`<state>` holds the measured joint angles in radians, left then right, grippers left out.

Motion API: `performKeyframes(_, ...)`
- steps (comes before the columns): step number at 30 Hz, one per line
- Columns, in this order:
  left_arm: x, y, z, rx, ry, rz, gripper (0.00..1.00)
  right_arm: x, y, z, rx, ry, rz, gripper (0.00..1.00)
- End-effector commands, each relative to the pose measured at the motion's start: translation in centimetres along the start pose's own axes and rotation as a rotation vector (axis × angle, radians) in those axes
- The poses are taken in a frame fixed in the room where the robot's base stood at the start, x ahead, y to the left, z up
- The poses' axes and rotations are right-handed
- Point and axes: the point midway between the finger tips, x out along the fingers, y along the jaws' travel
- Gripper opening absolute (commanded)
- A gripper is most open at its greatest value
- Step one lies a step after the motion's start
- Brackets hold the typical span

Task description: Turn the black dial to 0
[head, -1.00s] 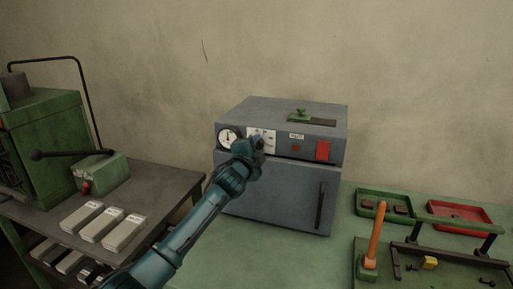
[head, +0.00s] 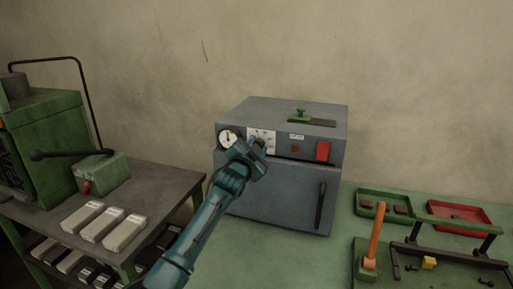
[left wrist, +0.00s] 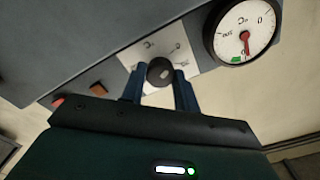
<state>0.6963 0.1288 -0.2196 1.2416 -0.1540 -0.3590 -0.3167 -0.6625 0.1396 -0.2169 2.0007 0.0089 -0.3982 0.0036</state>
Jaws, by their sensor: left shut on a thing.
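The black dial (left wrist: 160,71) sits on a white scale plate (left wrist: 146,52) on the front of the grey oven (head: 279,187). My left gripper (left wrist: 160,88) is shut on the dial, one blue finger on each side of it. In the head view my left gripper (head: 259,144) hides most of the dial, and the plate (head: 261,136) shows around it. The plate's marks are too small to read, and I cannot tell where the dial points. My right gripper is in neither view.
A round gauge (head: 228,138) is left of the plate, and a red switch (head: 323,151) is right of it. The oven door has a dark handle (head: 320,205). Green (head: 384,206) and red (head: 460,213) trays lie on the bench at right.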

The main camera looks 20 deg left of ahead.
Motion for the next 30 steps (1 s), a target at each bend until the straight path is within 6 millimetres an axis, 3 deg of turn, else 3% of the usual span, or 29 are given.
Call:
performKeyframes(12,0.00,0.01,0.01,-0.012,0.000,0.000,0.08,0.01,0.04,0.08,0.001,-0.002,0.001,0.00)
performKeyframes(13,0.00,0.01,0.01,-0.012,0.000,0.000,0.32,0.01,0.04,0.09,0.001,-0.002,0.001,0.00)
performKeyframes(18,0.00,0.01,0.00,-0.011,0.000,0.000,0.46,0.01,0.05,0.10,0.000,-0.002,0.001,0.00)
performKeyframes(21,0.00,0.01,-0.01,-0.010,0.000,0.000,0.52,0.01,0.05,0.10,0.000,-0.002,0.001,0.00)
performKeyframes(30,-0.29,0.03,0.04,-0.008,0.000,0.000,0.52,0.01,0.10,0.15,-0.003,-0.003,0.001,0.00)
